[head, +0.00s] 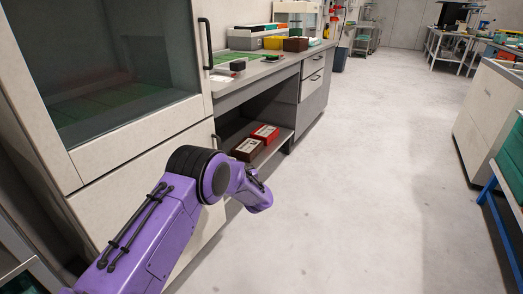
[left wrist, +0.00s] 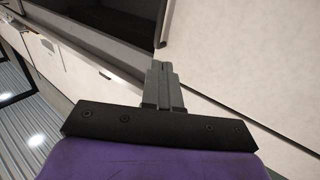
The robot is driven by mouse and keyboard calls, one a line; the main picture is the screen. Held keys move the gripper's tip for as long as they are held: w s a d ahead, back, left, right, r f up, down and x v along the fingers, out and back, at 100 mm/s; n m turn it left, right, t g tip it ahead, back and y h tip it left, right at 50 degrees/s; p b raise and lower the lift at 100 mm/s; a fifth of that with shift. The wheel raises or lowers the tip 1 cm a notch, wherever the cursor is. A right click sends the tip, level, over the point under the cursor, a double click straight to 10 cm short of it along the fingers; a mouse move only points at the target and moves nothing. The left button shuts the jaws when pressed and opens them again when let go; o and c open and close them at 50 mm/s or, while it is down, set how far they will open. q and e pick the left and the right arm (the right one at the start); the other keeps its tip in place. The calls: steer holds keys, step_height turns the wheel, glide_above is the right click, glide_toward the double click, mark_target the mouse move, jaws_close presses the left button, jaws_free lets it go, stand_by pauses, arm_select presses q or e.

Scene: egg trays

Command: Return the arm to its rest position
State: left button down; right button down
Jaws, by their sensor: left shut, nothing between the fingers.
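My left arm, purple with black joints, comes in from the lower left in the head view and bends in front of the lower cabinet. Its gripper is hidden behind the wrist there. In the left wrist view my left gripper (left wrist: 162,70) shows as two grey fingers pressed together, with nothing between them. Cabinet fronts and the dark window stand behind the fingers; I cannot tell how close they are. My right gripper is in neither view.
A glass-fronted cabinet (head: 125,150) stands at the left. Beside it, a bench (head: 255,77) has a lower shelf with a brown box (head: 246,149) and a red box (head: 265,132). Open floor (head: 360,180) lies to the right, with a white cabinet (head: 490,120) and green crates beyond.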

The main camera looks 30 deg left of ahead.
arm_select(q)
steer(key=s+d+f+m+g+h, duration=0.1)
steer(key=s+d+f+h, duration=0.45)
steer(key=s+f, duration=0.7)
steer(key=s+d+f+m+g+h, duration=0.15)
steer(key=s+d+f+h, duration=0.4)
steer(key=s+f, duration=0.7)
steer(key=s+d+m+g, duration=0.1)
steer(key=s+d+g, duration=0.15)
steer(key=s, duration=0.65)
steer(key=s+d+m+g, duration=0.1)
steer(key=s+d, duration=0.2)
steer(key=s, duration=0.7)
step_height(320, 180, up, 19)
steer(key=s+p, duration=0.1)
steer(key=p, duration=1.8)
steer(key=shift+s+a+h, duration=0.2)
steer(key=shift+s+h, duration=0.05)
steer(key=shift+h, duration=0.05)
steer(key=shift+f, duration=0.15)
